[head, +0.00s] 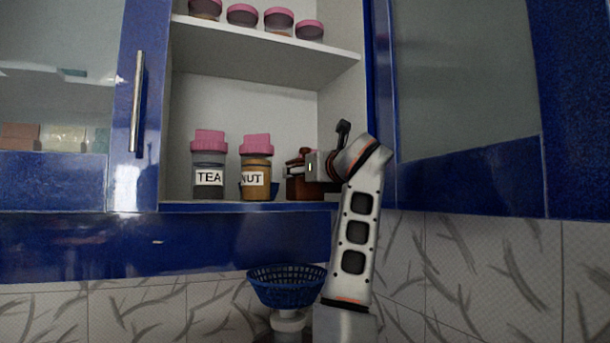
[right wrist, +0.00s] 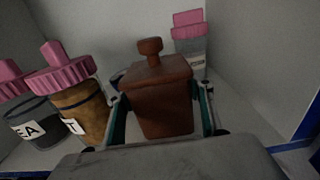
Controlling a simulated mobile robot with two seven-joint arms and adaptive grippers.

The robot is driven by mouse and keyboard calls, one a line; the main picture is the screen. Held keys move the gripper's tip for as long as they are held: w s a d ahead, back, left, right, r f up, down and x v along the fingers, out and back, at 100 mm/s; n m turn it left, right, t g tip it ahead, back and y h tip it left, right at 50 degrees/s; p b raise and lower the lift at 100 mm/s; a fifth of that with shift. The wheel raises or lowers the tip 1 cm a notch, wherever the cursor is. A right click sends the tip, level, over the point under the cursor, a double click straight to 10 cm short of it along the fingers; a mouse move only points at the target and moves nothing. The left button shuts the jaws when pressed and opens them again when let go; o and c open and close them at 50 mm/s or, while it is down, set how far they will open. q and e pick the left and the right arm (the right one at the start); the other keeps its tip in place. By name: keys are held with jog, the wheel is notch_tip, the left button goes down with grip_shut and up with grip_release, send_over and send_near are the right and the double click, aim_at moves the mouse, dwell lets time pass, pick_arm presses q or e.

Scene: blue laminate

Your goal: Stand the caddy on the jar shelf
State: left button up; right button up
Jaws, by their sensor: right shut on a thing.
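The caddy is a brown box with a knobbed lid (head: 303,188), on the right side of the lower cabinet shelf space. It stands upright in the right wrist view (right wrist: 162,95). My right gripper (head: 300,171) is shut on it, with one finger on each side, also seen in the right wrist view (right wrist: 162,103). The jar shelf (head: 225,204) also holds the TEA jar (head: 209,165) and the NUT jar (head: 256,168), left of the caddy. The caddy's base is at about shelf height; I cannot tell whether it touches. My left gripper is out of view.
A pink-lidded jar (right wrist: 190,40) stands behind the caddy. A dark blue thing (head: 273,190) is partly hidden behind the NUT jar. An upper shelf (head: 260,42) holds several pink-lidded jars. Blue doors flank the opening. A blue basket (head: 287,288) is below.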

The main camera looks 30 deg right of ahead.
jog(key=o, duration=1.7)
jog(key=shift+f, duration=0.15)
jog(key=shift+s+r, duration=0.15)
jog(key=shift+r, duration=0.05)
jog(key=s, duration=0.4)
jog(key=s+b, duration=0.1)
jog(key=s, duration=0.2)
jog(key=s+b, duration=0.1)
jog(key=s, duration=0.3)
jog(key=shift+s+a, duration=0.3)
jog(key=shift+s, duration=0.05)
